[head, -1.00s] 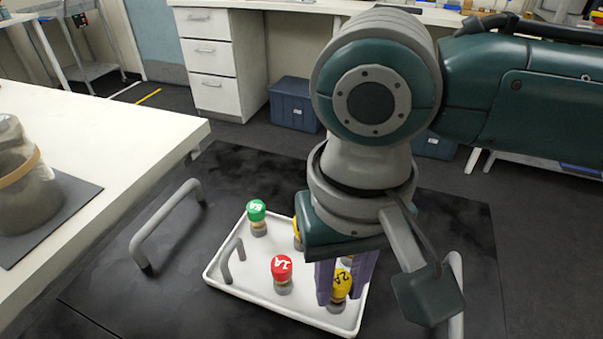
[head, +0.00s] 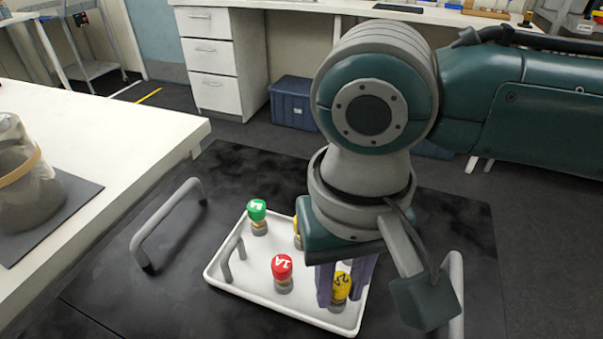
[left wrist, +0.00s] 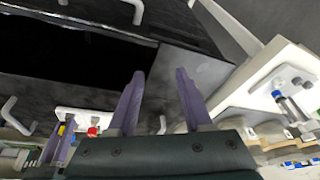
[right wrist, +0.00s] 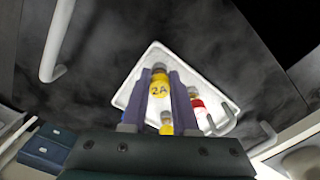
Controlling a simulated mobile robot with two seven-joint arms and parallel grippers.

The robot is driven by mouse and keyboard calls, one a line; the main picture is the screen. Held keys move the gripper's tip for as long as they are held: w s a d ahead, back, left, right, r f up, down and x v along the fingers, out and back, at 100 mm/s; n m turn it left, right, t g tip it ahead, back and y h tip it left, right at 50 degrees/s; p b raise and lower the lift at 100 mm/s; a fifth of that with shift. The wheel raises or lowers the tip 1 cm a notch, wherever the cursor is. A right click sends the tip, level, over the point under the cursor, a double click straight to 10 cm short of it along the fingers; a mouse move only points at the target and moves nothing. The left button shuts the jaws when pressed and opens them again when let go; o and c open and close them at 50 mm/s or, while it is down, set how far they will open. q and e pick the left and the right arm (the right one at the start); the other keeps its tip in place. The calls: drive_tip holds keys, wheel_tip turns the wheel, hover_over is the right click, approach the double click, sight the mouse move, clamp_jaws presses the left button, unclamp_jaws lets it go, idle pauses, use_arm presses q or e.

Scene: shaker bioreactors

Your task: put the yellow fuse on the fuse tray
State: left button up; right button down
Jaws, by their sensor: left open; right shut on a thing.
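The white fuse tray (head: 250,300) lies on the dark surface below my right arm. My right gripper (head: 343,284) is over its right part, shut on the yellow fuse marked 2A (head: 341,287). The right wrist view shows this fuse (right wrist: 159,90) upright between the purple fingers, over the tray (right wrist: 135,85). I cannot tell whether its base touches the tray. A second yellow fuse (head: 297,229) is mostly hidden behind the gripper. My left gripper (left wrist: 157,88) is open and empty, away from the tray.
A red fuse (head: 282,268) and a green fuse (head: 257,211) stand on the tray. The tray has a grey handle (head: 231,257) at its left. A larger grey handle (head: 165,220) rises from the dark surface. A white bench (head: 100,140) bounds the left.

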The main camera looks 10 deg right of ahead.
sight(340, 283)
drive_tip(key=shift+f, duration=0.15)
drive_tip(key=c, duration=0.6)
unclamp_jaws()
wheel_tip(340, 283, up, 9)
drive_tip(key=shift+f+p, duration=0.1)
drive_tip(key=shift+p, duration=0.95)
drive_tip(key=shift+r, duration=0.6)
